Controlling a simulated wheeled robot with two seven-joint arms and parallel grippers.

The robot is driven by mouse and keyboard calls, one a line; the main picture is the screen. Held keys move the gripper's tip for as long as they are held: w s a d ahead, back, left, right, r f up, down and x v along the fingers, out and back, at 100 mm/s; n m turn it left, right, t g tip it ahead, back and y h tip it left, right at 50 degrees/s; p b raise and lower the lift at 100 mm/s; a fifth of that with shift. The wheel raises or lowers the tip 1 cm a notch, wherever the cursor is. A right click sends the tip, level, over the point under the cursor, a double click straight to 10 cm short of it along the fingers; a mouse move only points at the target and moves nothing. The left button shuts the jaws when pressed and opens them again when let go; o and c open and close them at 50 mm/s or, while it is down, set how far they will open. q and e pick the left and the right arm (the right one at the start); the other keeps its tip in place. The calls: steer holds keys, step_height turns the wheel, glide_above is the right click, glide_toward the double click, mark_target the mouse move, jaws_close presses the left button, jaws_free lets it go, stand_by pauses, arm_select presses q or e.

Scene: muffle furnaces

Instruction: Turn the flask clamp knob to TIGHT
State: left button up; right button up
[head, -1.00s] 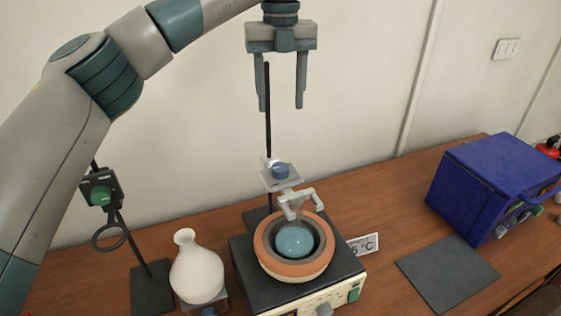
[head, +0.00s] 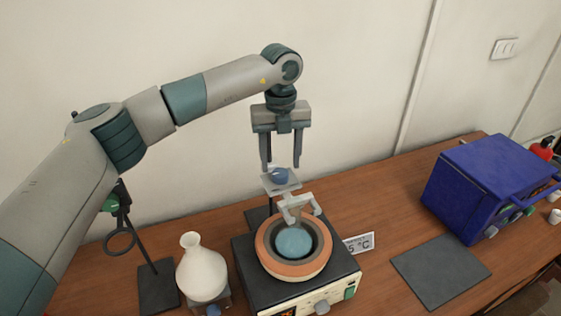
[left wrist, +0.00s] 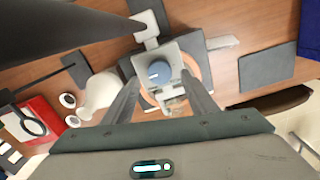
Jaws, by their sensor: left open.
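The flask clamp knob (head: 280,175) is a blue round knob on a grey clamp plate (head: 283,186), fixed to the stand rod behind the heater. In the left wrist view the knob (left wrist: 158,71) shows a pointer mark on top; no readable label shows. My left gripper (head: 282,168) points down with its two fingers apart, just above the knob and around its sides in the picture; contact cannot be told. In the left wrist view the fingertips (left wrist: 157,80) lie either side of the knob. The clamp jaws (head: 300,206) reach over a blue flask (head: 294,242). My right gripper is not in view.
The flask sits in an orange-rimmed heating bowl (head: 266,262) on a black-topped heater (head: 243,268). A white flask (head: 202,272) and a ring stand (head: 158,288) are to the left. A blue furnace (head: 475,190) and a dark mat (head: 440,275) are to the right.

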mark_target(281, 173)
arm_select(q)
steer(key=shift+f+p, duration=0.5)
steer(key=shift+f, duration=1.15)
steer(key=shift+c, duration=0.4)
steer(key=c, duration=1)
